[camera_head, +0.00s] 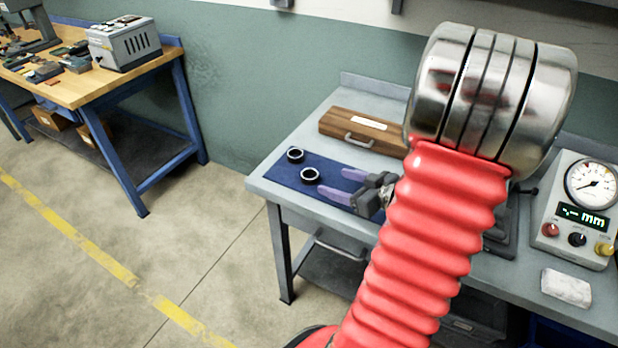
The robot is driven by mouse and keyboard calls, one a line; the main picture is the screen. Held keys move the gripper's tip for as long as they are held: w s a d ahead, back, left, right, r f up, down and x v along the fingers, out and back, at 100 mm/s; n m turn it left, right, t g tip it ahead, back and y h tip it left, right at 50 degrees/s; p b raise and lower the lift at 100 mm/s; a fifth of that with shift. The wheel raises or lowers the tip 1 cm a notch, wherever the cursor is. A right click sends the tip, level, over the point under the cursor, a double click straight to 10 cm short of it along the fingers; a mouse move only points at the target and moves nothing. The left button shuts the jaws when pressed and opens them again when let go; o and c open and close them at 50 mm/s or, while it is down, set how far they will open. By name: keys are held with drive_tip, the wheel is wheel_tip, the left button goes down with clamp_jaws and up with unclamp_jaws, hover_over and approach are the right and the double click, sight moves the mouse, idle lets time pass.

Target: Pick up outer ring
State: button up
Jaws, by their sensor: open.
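Two dark rings lie on a blue mat (284,176) at the left end of the grey bench. The far ring (295,149) is near the mat's back left edge, and the near ring (310,168) is closer to my gripper. I cannot tell from this view which is the outer ring. My gripper (347,185) has two purple fingers spread apart, pointing left over the mat. It is open and empty, just right of the near ring and apart from it. My red arm hides the mat's right part.
A wooden case (340,127) stands behind the mat. A gauge box (577,225) with a dial and a white block (566,288) are at the right of the grey bench (330,222). Another workbench (100,82) stands at the left, with open floor between.

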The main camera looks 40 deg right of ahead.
approach(305, 173)
drive_tip(key=shift+w, duration=0.3)
drive_tip(key=shift+f, duration=0.1)
drive_tip(key=shift+x, duration=2.55)
drive_tip(key=shift+f, duration=0.1)
drive_tip(key=c, duration=1.2)
wheel_tip(305, 173, up, 10)
